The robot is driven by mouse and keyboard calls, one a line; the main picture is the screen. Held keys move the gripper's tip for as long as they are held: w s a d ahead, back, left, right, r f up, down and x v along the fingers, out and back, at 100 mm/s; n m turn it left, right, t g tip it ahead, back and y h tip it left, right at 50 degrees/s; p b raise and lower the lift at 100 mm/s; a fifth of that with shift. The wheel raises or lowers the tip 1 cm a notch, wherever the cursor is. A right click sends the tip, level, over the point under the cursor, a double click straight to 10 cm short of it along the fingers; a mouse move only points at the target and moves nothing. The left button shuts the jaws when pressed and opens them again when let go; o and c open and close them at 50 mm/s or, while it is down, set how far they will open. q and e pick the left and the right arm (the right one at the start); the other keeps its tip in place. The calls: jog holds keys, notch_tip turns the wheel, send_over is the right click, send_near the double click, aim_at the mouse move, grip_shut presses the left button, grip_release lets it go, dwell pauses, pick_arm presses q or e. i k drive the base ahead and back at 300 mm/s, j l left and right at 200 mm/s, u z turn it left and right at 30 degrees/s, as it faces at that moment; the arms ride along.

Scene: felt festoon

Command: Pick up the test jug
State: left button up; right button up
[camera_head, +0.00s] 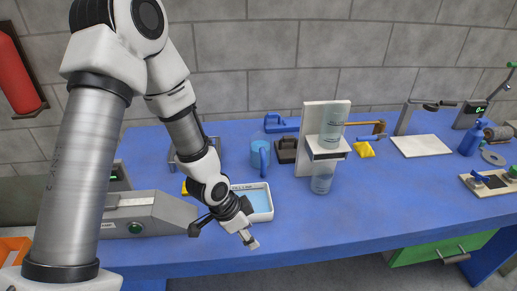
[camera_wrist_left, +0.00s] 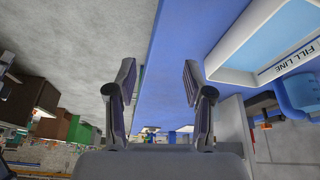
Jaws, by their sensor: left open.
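A blue jug (camera_head: 259,152) with a handle stands upright on the blue bench behind a white tray. A clear vessel (camera_head: 322,178) stands under the spout of a white dispenser; no label shows which is the test jug. My left gripper (camera_head: 223,236) is open and empty over the bench's front part, in front of the tray and apart from both vessels. In the left wrist view its two fingers (camera_wrist_left: 158,75) are spread, with blue bench and grey floor beyond. A blue rounded thing (camera_wrist_left: 298,92), perhaps the jug, shows at the right edge. My right gripper is out of view.
The white tray (camera_head: 261,215) of pale blue liquid lies just behind my left gripper; its "FILL LINE" wall shows in the wrist view (camera_wrist_left: 228,62). A grey machine (camera_head: 160,214) stands left. The white dispenser (camera_head: 306,143) stands right of the blue jug. The bench front right of centre is clear.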

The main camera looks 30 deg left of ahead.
aim_at(260, 142)
jog(key=i+j, duration=0.7)
jog(key=i, duration=0.15)
